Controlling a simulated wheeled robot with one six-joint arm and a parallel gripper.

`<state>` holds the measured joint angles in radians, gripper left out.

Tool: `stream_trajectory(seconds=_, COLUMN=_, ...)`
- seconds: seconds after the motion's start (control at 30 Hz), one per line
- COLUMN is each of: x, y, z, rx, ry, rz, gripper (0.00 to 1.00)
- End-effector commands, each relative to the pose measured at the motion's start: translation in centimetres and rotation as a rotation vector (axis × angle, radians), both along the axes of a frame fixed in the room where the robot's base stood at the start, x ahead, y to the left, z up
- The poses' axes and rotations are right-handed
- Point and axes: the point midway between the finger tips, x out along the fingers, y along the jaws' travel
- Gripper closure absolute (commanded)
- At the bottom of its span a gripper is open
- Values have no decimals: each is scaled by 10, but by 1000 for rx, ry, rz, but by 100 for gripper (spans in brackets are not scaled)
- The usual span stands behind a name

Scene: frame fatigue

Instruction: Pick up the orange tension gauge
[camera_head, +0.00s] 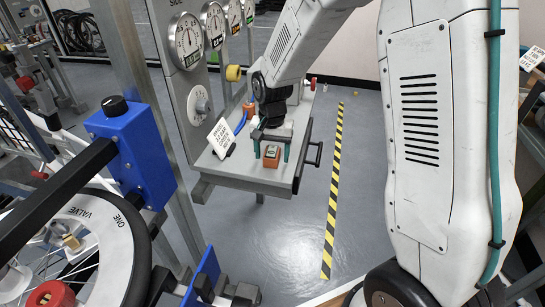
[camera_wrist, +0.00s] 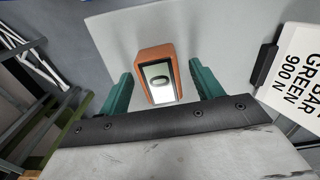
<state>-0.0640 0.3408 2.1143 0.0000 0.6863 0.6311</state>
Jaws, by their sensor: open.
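In the wrist view the gauge (camera_wrist: 160,75) lies between the fingertips of my gripper (camera_wrist: 161,82), slightly tilted in the picture. Gaps show between the gauge and both fingers there. Whether the fingers reach down beside it is hard to tell.
A white sign (camera_head: 221,138) stands on the shelf left of the gauge; it also shows in the wrist view (camera_wrist: 300,72). Dials (camera_head: 186,41) line the panel behind. A wheel (camera_head: 88,238) and blue clamp (camera_head: 133,150) stand at left. Floor right of the shelf is clear around a striped line (camera_head: 334,190).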

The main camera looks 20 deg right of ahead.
Motion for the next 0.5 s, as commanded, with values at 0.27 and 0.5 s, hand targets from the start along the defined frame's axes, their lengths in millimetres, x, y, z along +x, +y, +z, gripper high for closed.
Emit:
stream_trajectory(seconds=0.27, x=0, y=0, z=-1, rx=0, ry=0, rz=1, gripper=48)
stream_trajectory(seconds=0.5, x=0, y=0, z=-1, rx=0, ry=0, rz=1, gripper=85)
